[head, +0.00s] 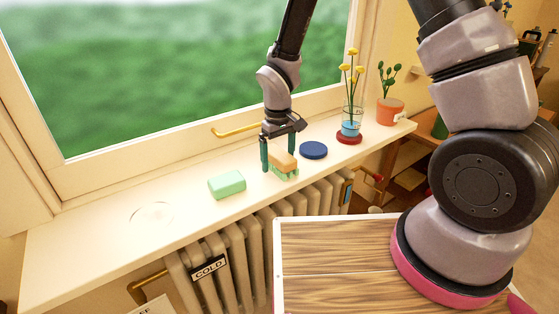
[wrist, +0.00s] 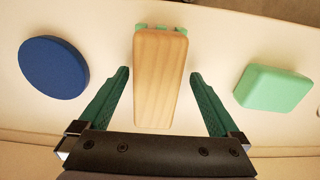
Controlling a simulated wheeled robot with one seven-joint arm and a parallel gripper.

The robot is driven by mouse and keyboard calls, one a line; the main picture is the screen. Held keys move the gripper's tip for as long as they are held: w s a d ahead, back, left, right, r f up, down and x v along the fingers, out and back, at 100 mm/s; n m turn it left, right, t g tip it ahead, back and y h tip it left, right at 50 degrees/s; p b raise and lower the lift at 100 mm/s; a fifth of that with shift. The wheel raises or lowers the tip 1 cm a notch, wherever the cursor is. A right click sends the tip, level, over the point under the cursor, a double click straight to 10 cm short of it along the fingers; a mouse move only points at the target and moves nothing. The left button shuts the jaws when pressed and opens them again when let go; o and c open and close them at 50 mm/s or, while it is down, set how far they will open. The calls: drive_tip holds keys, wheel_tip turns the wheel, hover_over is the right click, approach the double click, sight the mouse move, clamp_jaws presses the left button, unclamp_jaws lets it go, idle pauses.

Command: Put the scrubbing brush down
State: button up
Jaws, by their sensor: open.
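The scrubbing brush (head: 284,164) has a pale wooden back and green bristles. It rests on the white windowsill, bristles down. In the wrist view the brush (wrist: 160,75) lies lengthwise between my two green fingers, with a gap on each side. My gripper (head: 279,168) is open around the brush, pointing down at the sill. In the wrist view my gripper (wrist: 160,80) shows its fingertips apart from the wood.
On the sill (head: 95,232), a mint-green block (head: 227,184) lies left of the brush and a blue disc (head: 313,150) right of it. Farther right stand a glass with yellow flowers (head: 351,118) and a potted plant (head: 390,108). A radiator (head: 230,262) is below.

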sight(281, 152)
wheel_tip(281, 152, up, 11)
drive_tip(key=shift+w+d+r, duration=0.1)
drive_tip(key=s+d+r+m+t+y, duration=0.1)
drive_tip(key=d+r+m, duration=0.2)
drive_tip(key=d+r, duration=0.4)
drive_tip(key=s+d+r+m+t, duration=0.1)
drive_tip(key=d+r+m+t, duration=0.1)
drive_tip(key=d+r, duration=0.55)
drive_tip(key=s+d+r+m+t+y, duration=0.1)
drive_tip(key=s+d+r+m+t, duration=0.3)
drive_tip(key=s+d+r+m, duration=0.2)
drive_tip(key=d+v, duration=0.1)
drive_tip(key=v, duration=0.6)
drive_tip(key=shift+s+f, duration=0.15)
drive_tip(key=shift+f, duration=0.15)
drive_tip(key=shift+d, duration=0.1)
